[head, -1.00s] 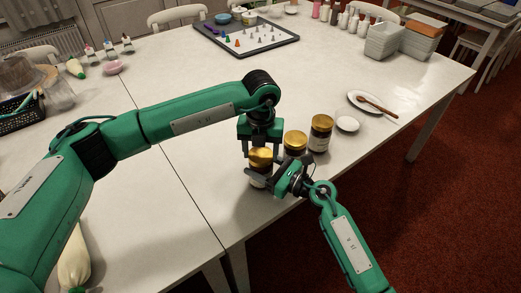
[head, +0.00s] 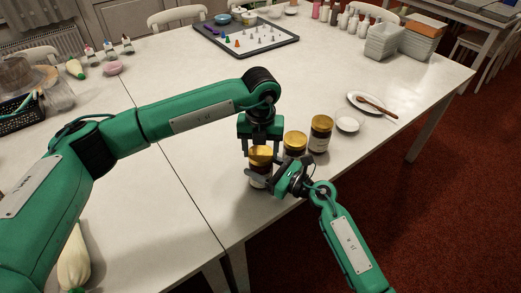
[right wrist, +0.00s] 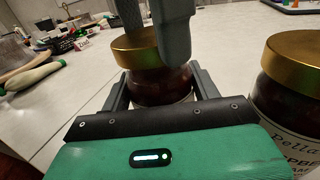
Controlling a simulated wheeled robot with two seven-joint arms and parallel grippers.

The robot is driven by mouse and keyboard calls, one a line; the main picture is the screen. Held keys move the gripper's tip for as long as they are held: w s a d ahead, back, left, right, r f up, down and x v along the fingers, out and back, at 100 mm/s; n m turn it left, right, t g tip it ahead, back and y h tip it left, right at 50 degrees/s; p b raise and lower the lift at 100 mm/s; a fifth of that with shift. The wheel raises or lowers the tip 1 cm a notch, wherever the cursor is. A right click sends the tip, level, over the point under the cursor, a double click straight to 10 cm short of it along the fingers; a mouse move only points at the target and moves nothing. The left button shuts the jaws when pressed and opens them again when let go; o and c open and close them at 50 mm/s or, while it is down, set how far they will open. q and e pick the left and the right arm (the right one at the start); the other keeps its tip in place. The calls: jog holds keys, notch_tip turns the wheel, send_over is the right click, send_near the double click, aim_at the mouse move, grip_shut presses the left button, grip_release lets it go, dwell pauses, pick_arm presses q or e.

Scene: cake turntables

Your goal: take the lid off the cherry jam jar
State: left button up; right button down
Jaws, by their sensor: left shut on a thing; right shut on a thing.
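A dark jam jar with a gold lid (head: 260,157) stands near the table's front edge in the head view, its label not readable. My left gripper (head: 260,151) comes from above and is shut on the lid. My right gripper (head: 262,179) is shut on the jar's body from the front. In the right wrist view the jar's dark glass (right wrist: 158,86) sits between my right gripper's fingers (right wrist: 160,84). The gold lid (right wrist: 128,50) rests on the jar there, partly hidden by a left finger. I see no gap under the lid.
Two more gold-lidded jars (head: 295,143) (head: 320,133) stand close on the right; the nearer one also shows in the right wrist view (right wrist: 292,95). A small white dish (head: 347,125) and a plate with a wooden spoon (head: 357,97) lie beyond. The table left of the jar is clear.

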aim_at(261, 153)
pick_arm(q)
jog(key=shift+r, duration=0.75)
jog(key=shift+r, duration=2)
pick_arm(e)
jog(key=shift+c, duration=1.4)
grip_release()
